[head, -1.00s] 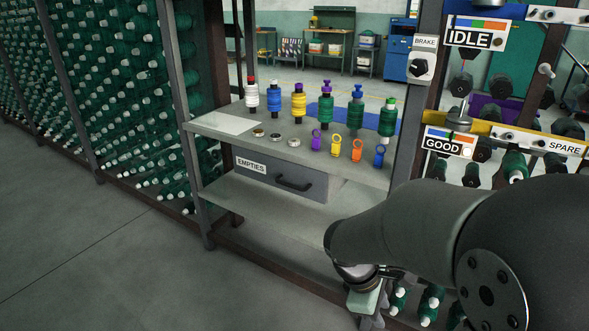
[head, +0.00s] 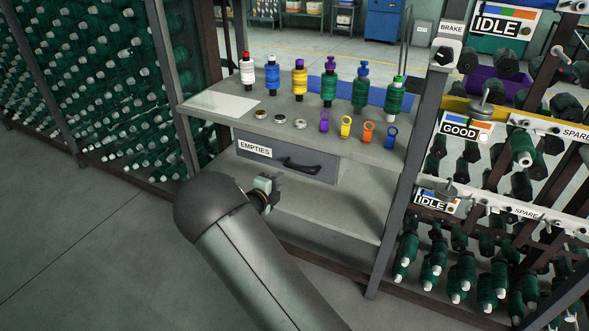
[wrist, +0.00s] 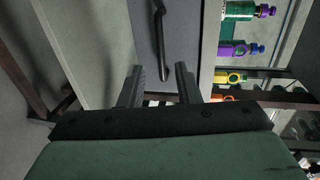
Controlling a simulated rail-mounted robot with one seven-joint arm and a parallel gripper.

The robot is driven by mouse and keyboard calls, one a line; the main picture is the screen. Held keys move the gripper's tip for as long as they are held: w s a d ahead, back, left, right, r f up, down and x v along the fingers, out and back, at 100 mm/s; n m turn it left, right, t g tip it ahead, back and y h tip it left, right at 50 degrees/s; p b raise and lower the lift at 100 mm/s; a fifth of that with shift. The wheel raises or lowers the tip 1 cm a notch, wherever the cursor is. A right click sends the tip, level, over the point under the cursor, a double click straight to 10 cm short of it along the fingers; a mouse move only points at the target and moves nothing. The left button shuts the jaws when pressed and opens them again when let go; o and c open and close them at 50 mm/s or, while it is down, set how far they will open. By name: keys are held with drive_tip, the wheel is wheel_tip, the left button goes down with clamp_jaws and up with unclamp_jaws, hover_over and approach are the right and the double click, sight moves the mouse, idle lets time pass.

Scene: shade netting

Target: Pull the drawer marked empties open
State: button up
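The grey drawer (head: 325,176) marked EMPTIES on a white label (head: 254,149) sits under the bench top and looks shut. Its dark bar handle (head: 302,167) is on the front; in the wrist view the handle (wrist: 160,40) runs up the picture on the drawer front (wrist: 183,35). My gripper (head: 266,186) is below and left of the handle in the head view, partly hidden by my wrist. In the wrist view my gripper (wrist: 159,84) is open and empty, its fingers apart. The handle is beyond the fingertips, roughly in line with the gap, not between them.
The bench top (head: 225,105) carries several bobbins, small round discs and coloured rings. A lower shelf (head: 340,215) lies beneath the drawer, and a post (head: 410,190) stands to its right. Bobbin racks flank the bench. The floor (head: 100,240) in front is clear.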

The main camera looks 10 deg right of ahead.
sight(294, 167)
drive_tip(key=b+x, duration=0.1)
drive_tip(key=x, duration=1.1)
drive_tip(key=shift+w+d, duration=0.1)
drive_tip(key=shift+w, duration=0.1)
clamp_jaws()
